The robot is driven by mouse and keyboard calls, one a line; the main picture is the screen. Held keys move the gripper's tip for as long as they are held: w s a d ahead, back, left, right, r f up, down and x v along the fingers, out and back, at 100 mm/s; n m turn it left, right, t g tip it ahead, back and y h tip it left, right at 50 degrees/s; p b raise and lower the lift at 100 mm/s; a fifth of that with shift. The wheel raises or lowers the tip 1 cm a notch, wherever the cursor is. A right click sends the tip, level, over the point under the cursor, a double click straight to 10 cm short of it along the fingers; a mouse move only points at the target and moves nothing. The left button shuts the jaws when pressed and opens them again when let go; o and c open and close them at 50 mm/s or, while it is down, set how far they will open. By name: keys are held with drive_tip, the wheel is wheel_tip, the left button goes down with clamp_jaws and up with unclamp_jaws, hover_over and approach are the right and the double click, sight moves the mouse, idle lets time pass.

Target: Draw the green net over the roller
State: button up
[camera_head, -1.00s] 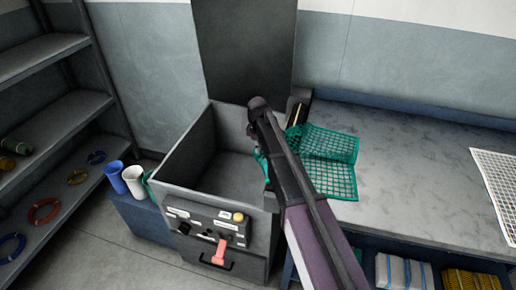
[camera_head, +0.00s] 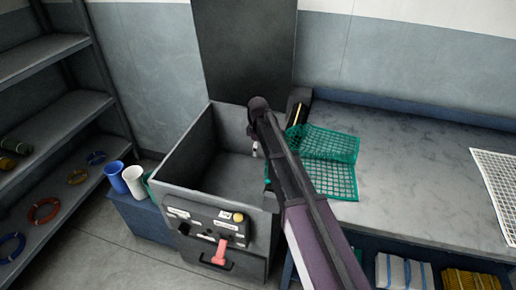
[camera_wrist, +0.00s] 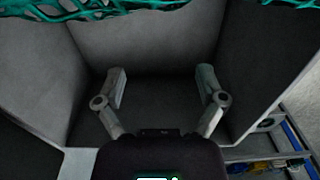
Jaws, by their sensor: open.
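The green net (camera_head: 330,160) lies on the table at its left end, partly folded, with an edge beside my arm. In the wrist view, green net strands (camera_wrist: 90,8) cross the top of the picture, beyond my fingers. The roller (camera_head: 298,113) shows only as a dark and yellow end between the bin and the table; my arm hides most of it. My gripper (camera_head: 255,150) hangs over the bin. In the wrist view my gripper (camera_wrist: 161,74) has its two fingers apart with nothing between them, clear of the net.
The open grey bin (camera_head: 180,157) has a control panel (camera_head: 208,228) with a red lever (camera_head: 220,252) on its front. Blue and white cups (camera_head: 134,181) stand at its left. A white net (camera_head: 497,180) lies at the table's right. The middle of the table is clear.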

drive_tip(key=shift+o, duration=0.6)
drive_tip(key=shift+r, duration=0.1)
wheel_tip(320, 180, up, 5)
drive_tip(key=p, duration=0.5)
drive_tip(key=shift+r+p, duration=0.2)
drive_tip(key=shift+p, duration=0.1)
drive_tip(key=shift+f, duration=0.2)
